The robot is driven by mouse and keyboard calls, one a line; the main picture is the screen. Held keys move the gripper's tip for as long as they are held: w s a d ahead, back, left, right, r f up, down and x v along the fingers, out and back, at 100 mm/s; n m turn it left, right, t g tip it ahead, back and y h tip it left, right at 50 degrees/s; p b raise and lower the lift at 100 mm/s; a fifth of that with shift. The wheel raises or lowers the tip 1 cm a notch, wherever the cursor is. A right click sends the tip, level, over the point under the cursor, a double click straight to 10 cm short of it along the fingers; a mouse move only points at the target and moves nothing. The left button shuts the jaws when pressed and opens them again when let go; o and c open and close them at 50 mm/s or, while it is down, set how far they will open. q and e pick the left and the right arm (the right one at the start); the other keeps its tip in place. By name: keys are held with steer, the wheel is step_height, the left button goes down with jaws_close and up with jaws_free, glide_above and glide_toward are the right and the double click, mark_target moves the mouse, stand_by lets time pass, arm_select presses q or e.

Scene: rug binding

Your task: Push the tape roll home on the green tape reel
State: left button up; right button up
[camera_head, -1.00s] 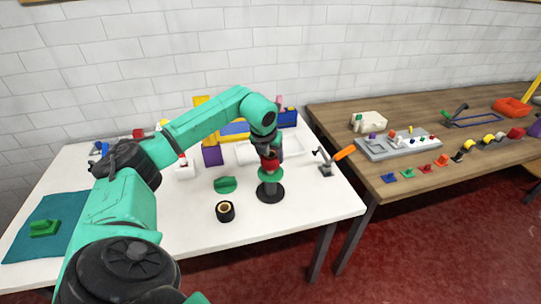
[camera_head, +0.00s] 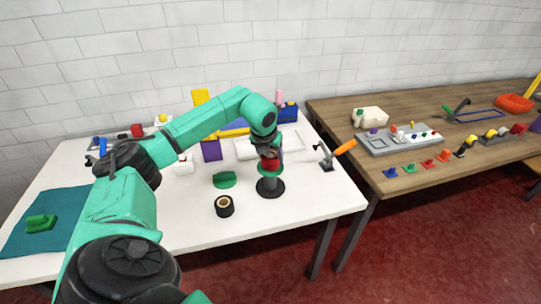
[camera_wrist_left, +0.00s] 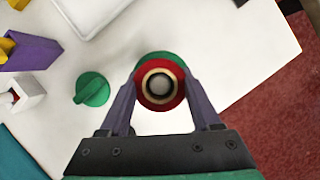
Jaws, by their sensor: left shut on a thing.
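The green tape reel (camera_head: 263,172) stands upright on a grey post with a round dark base near the table's front right. The red tape roll (camera_head: 271,160) is at the top of the reel, under my left gripper (camera_head: 271,150). In the left wrist view, the two purple fingers of my left gripper (camera_wrist_left: 162,100) are shut on the sides of the red roll (camera_wrist_left: 160,104). A grey round end shows inside its pale core, and the green reel's rim (camera_wrist_left: 165,58) shows behind it. I cannot tell how far down the roll sits. My right gripper is out of view.
A black tape roll (camera_head: 224,206) and a green knobbed disc (camera_head: 225,180) lie left of the reel. An orange-handled tool on a stand (camera_head: 328,156) is close on its right. A purple block (camera_head: 211,151) and a white tray (camera_head: 245,147) are behind.

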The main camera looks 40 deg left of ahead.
arm_select(q)
steer(key=shift+f, duration=0.25)
steer(key=o, duration=1.4)
steer(key=shift+r, duration=0.1)
steer(key=b+v, duration=0.2)
steer(key=v, duration=1.2)
steer(key=shift+s+r, duration=0.1)
steer(key=shift+r, duration=0.05)
